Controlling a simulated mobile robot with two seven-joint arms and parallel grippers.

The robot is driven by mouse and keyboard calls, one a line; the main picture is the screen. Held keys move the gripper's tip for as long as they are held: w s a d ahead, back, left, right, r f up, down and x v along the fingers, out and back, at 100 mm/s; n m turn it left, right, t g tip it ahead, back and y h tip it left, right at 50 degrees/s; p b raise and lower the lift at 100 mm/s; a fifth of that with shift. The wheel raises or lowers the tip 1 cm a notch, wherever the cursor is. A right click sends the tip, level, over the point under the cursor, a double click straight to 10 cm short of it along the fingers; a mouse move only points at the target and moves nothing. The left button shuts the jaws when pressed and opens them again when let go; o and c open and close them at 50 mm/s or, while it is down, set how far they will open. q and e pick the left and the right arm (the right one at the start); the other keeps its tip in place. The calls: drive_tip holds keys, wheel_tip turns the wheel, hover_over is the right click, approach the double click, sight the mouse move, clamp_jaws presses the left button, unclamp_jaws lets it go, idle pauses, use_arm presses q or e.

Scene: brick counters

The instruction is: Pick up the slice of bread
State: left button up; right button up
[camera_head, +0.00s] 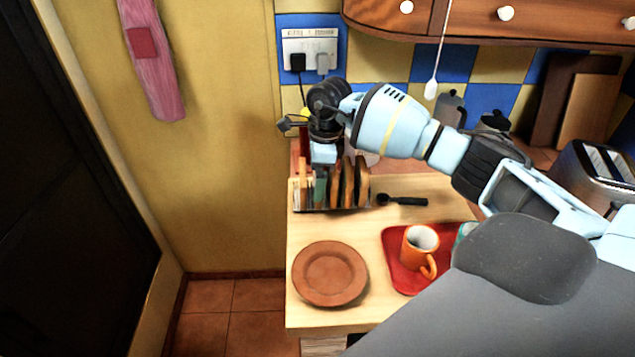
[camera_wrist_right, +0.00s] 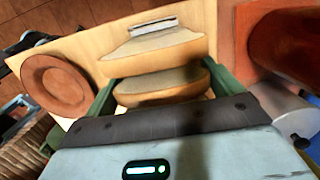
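Several slices of bread (camera_head: 349,182) stand upright on edge in a dark rack (camera_head: 335,208) on the wooden counter (camera_head: 300,232). My right gripper (camera_head: 320,187) reaches down from above among the slices at the rack's left part. In the right wrist view its two green fingers (camera_wrist_right: 160,85) stand wide apart, one at each side edge of a bread slice (camera_wrist_right: 155,90). Whether they touch the crust I cannot tell. Another slice (camera_wrist_right: 155,50) lies just beyond. The slice's lower part is hidden. My left gripper is not in view.
A brown plate (camera_head: 330,273) lies at the counter's front left. A red tray (camera_head: 395,270) with an orange mug (camera_head: 419,243) is to its right. A black-handled utensil (camera_head: 403,200) lies right of the rack. A toaster (camera_head: 590,170) stands at the right.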

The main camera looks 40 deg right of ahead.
drive_tip(key=shift+c, duration=0.6)
drive_tip(key=shift+r, duration=0.1)
